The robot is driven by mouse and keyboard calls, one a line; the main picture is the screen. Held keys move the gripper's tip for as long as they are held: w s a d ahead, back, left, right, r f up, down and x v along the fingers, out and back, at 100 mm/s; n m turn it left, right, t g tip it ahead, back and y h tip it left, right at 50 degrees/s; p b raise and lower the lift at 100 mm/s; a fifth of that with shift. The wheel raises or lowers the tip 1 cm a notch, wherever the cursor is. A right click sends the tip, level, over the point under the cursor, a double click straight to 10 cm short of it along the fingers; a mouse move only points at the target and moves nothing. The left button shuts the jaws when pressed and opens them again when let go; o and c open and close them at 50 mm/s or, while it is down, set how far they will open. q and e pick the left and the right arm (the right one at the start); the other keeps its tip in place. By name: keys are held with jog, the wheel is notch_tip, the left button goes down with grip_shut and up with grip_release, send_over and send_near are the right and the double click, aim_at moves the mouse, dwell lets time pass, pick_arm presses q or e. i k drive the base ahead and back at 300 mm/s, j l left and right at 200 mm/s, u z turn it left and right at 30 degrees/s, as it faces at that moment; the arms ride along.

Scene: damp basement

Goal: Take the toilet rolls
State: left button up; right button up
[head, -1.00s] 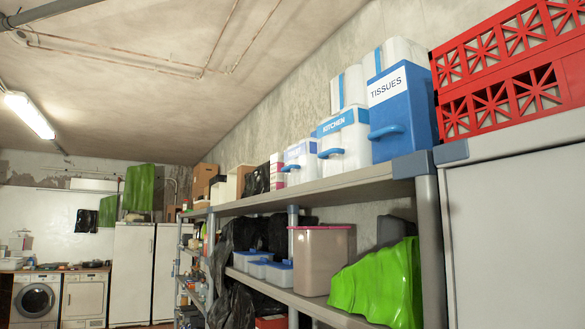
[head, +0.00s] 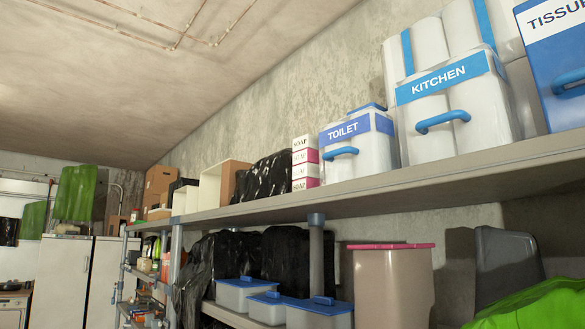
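The toilet roll pack (head: 358,148) is a white package with a blue band reading TOILET and a blue handle on its front. It stands upright on the top shelf (head: 400,186), right of the middle in the head view. Stacked soap boxes (head: 305,162) stand just left of it. A larger white KITCHEN pack (head: 455,108) with a blue band and handle stands to its right. Neither of my grippers is in view.
A blue TISSUES box (head: 556,75) stands at the right end, and a black bag (head: 263,182) lies left of the soap. The lower shelf holds blue-lidded tubs (head: 318,312), a pink-lidded bin (head: 392,285) and a green bag (head: 535,308). White fridges (head: 62,275) stand at far left.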

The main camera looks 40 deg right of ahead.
aim_at(362, 144)
jog(key=i+j+z, duration=0.1)
jog(key=i+z, duration=0.3)
jog(key=i, duration=0.15)
jog(key=i+j+z, duration=0.55)
jog(key=z, duration=0.25)
jog(key=i+j+z, duration=0.5)
jog(key=z, duration=0.35)
jog(key=i+j+z, duration=0.1)
jog(key=j+z, duration=0.3)
jog(key=i+j+z, duration=0.1)
jog(key=j+z, duration=0.3)
